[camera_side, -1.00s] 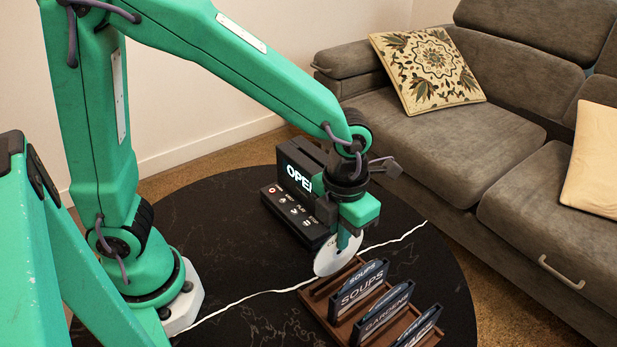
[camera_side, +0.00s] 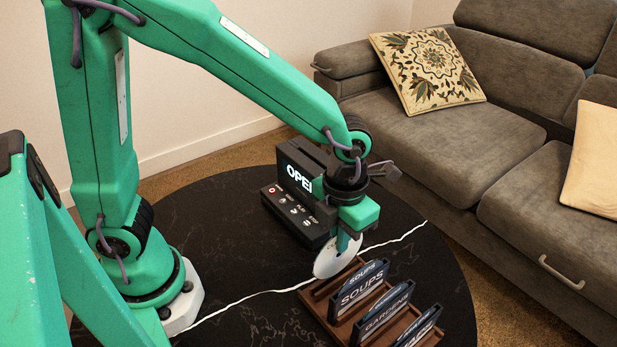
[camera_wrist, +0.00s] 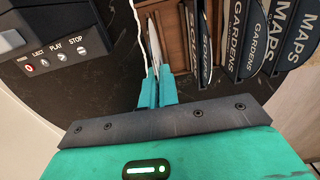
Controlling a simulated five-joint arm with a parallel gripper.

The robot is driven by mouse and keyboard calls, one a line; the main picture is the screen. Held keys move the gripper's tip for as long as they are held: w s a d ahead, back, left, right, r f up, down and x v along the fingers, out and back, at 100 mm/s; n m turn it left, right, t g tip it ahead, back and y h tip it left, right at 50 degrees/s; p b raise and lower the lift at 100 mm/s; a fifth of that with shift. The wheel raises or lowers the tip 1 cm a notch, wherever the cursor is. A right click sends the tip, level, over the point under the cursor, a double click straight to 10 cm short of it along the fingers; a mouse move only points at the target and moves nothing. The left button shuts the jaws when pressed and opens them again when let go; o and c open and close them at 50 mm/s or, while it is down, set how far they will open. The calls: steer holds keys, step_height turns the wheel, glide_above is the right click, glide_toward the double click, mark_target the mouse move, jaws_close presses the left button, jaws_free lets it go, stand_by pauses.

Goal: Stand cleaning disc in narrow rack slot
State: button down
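The white cleaning disc (camera_side: 327,265) is upright at the left end of the brown rack (camera_side: 318,303). My gripper (camera_side: 345,240) is shut on the disc's upper part from above. In the wrist view, the disc (camera_wrist: 154,42) shows nearly edge-on between my teal fingers (camera_wrist: 157,74). The disc's lower edge is over or at the rack's end slot; I cannot tell whether it is seated. The rack (camera_wrist: 173,38) also shows in the wrist view, with dark cases standing in its other slots.
Cases labelled SOUPS (camera_side: 360,290) and GARDENS (camera_side: 385,312) stand close beside the disc. A black player (camera_side: 298,195) with an open lid is behind the disc.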

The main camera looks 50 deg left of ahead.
mark_target(337, 273)
steer(key=shift+f, duration=1.7)
steer(key=c, duration=1.6)
jaws_free()
steer(key=shift+r, duration=3.95)
